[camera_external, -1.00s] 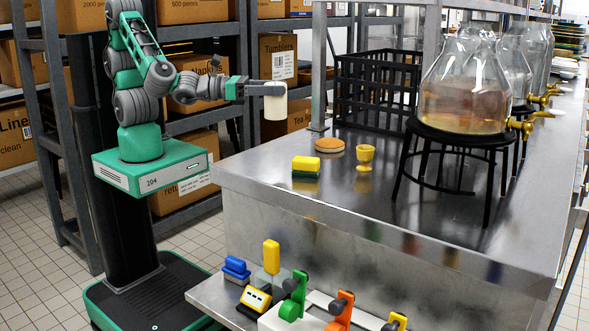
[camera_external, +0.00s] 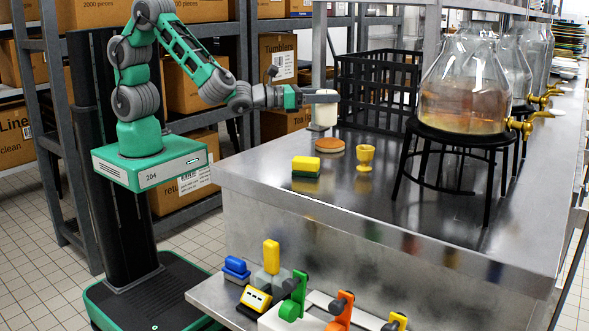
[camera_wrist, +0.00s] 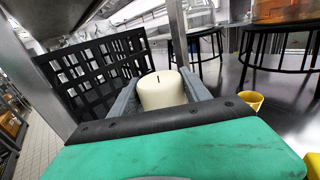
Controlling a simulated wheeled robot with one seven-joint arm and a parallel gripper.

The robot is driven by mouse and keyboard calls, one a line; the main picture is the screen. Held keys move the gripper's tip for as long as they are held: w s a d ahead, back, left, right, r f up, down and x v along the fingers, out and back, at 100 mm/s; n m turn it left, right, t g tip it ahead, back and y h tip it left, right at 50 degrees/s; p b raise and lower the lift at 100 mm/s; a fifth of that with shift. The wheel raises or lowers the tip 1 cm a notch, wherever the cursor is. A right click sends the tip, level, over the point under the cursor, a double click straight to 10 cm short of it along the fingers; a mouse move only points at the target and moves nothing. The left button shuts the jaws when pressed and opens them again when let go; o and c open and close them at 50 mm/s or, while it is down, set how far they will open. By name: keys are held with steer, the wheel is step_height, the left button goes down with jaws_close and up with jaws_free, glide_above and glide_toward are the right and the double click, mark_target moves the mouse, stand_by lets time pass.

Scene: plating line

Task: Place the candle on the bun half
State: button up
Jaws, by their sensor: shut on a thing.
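The candle (camera_external: 325,112) is a cream cylinder, held upright by my gripper (camera_external: 318,97), which is shut on it. In the wrist view the candle (camera_wrist: 161,90) shows its top and dark wick between the two grey fingers. The bun half (camera_external: 330,145) is a flat brown round on the steel counter in the external view. The candle is above the bun half and slightly to its left in the picture, apart from it. The bun half does not show in the wrist view.
A yellow egg cup (camera_external: 365,158) and a yellow-and-green sponge (camera_external: 306,167) stand near the bun half. A black crate (camera_external: 375,90) is behind. Glass dispensers on black stands (camera_external: 455,135) are to the right. The counter's front (camera_external: 400,225) is clear.

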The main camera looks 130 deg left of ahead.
mark_target(331, 110)
steer(key=shift+w+a+f, duration=0.2)
steer(key=shift+w+f, duration=0.2)
steer(key=shift+w+a+f+b, duration=0.1)
steer(key=shift+f+b, duration=0.05)
steer(key=shift+f, duration=0.75)
steer(key=shift+w+f+b, duration=0.1)
steer(key=shift+f+b, duration=0.05)
steer(key=shift+f, duration=0.75)
steer(key=shift+f, duration=0.2)
steer(key=o, duration=1.6)
steer(key=shift+o, duration=0.2)
steer(key=shift+r, duration=0.25)
steer(key=b+v, duration=0.1)
steer(key=v, duration=1.1)
steer(key=shift+b, duration=0.4)
